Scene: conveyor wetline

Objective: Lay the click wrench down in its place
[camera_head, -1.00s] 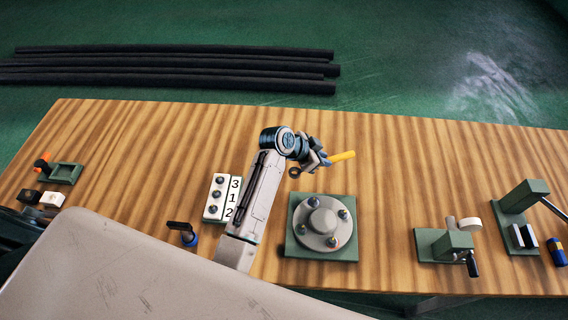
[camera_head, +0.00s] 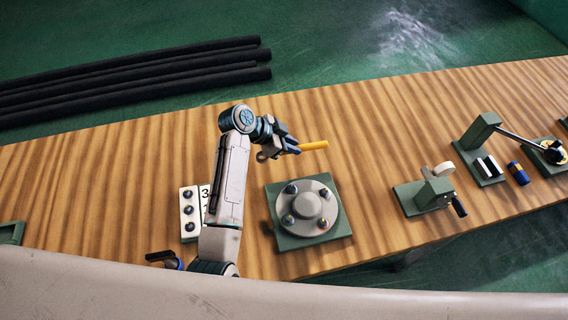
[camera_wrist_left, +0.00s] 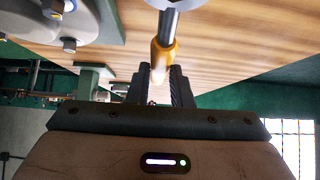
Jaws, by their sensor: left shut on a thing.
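The click wrench has a yellow handle (camera_head: 314,145) that sticks out to the right of my left gripper (camera_head: 291,147) in the head view. My left gripper is shut on it and holds it over the wooden bench, behind the round flange. In the left wrist view the wrench's steel shaft (camera_wrist_left: 168,28) and yellow grip run up from between the dark fingers (camera_wrist_left: 160,88). A pale end of the wrench is cut off at the top edge there. I cannot tell which spot is the wrench's place. My right gripper is not in view.
A grey bolted flange (camera_head: 306,208) on a green plate stands in front of the gripper. A white numbered block (camera_head: 189,214) is partly behind my arm. A small green vise (camera_head: 435,191) and a lever fixture (camera_head: 483,150) stand to the right. The bench's back is clear.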

